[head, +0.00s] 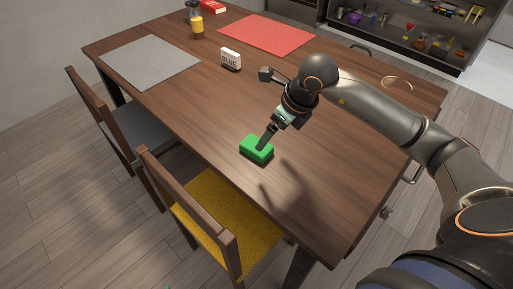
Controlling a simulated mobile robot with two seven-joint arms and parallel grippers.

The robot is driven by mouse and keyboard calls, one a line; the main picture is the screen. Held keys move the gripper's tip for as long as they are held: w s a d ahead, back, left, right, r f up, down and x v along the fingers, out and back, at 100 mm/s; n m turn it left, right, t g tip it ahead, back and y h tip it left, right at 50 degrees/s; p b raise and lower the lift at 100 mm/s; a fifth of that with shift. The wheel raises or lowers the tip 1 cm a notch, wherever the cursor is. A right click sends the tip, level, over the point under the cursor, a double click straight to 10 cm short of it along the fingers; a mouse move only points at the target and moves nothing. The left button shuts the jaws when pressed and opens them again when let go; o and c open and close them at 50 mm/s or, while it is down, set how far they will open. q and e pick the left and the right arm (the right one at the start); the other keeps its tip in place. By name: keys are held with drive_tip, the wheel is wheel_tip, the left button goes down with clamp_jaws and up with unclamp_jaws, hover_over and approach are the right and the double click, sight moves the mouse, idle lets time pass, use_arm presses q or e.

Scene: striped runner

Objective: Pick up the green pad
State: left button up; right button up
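The green pad (257,151) is a small bright green block lying on the wooden table (180,93), near its front edge. My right arm reaches in from the right. My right gripper (262,146) points down at the pad, and its fingertips overlap the pad's top in the picture. I cannot tell whether the fingers are around the pad or just above it, nor how far apart they are. My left gripper is not in view.
A white block with dark lettering (231,58) stands behind the pad. A grey mat (150,62) and a red mat (268,34) lie farther back. A yellow-labelled bottle (197,25) stands at the back left. Chairs, one with a yellow seat (228,215), stand along the front edge.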

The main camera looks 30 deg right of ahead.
drive_tip(key=x, duration=0.7)
drive_tip(key=shift+w+a+f, duration=0.1)
drive_tip(key=shift+w+f, duration=0.05)
drive_tip(key=shift+f, duration=0.15)
drive_tip(key=shift+c, duration=0.2)
drive_tip(key=c, duration=1.3)
drive_tip(key=shift+r, duration=0.15)
drive_tip(key=shift+r, duration=0.55)
drive_tip(key=d+r, duration=0.4)
drive_tip(key=s+d+r, duration=0.1)
drive_tip(key=d+r, duration=0.3)
drive_tip(key=d, duration=0.1)
drive_tip(key=s+d+r, duration=0.1)
drive_tip(key=d+r, duration=0.2)
drive_tip(key=d, duration=0.2)
drive_tip(key=shift+r, duration=0.4)
